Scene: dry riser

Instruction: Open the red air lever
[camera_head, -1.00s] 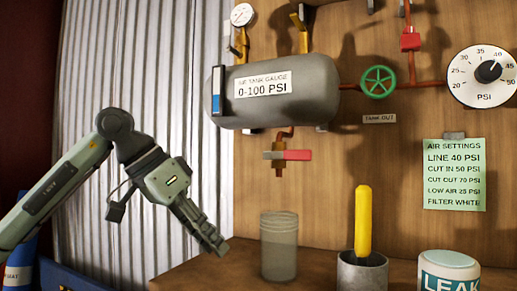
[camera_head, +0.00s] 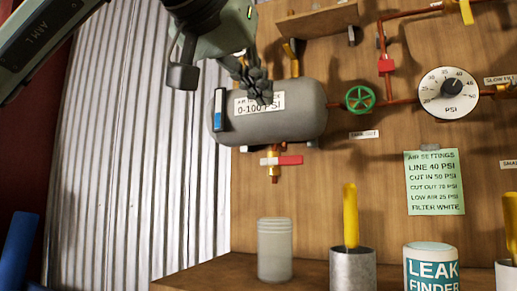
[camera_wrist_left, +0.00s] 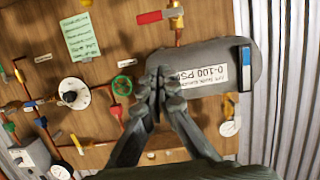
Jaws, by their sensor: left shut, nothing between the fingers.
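A red lever (camera_head: 290,160) sticks out level to the right from a brass valve (camera_head: 274,172) under the grey tank (camera_head: 290,122). The wrist view shows the red lever (camera_wrist_left: 155,16) at the top, as that picture is turned over. My left gripper (camera_head: 262,97) is in front of the tank, above the lever and apart from it. Its fingers cover part of the "0-100 PSI" label. In the wrist view my left gripper (camera_wrist_left: 160,80) has its fingertips together with nothing between them. My right gripper does not show.
A green wheel valve (camera_head: 360,99) and a PSI dial (camera_head: 448,94) are right of the tank. Space around the lever looks free.

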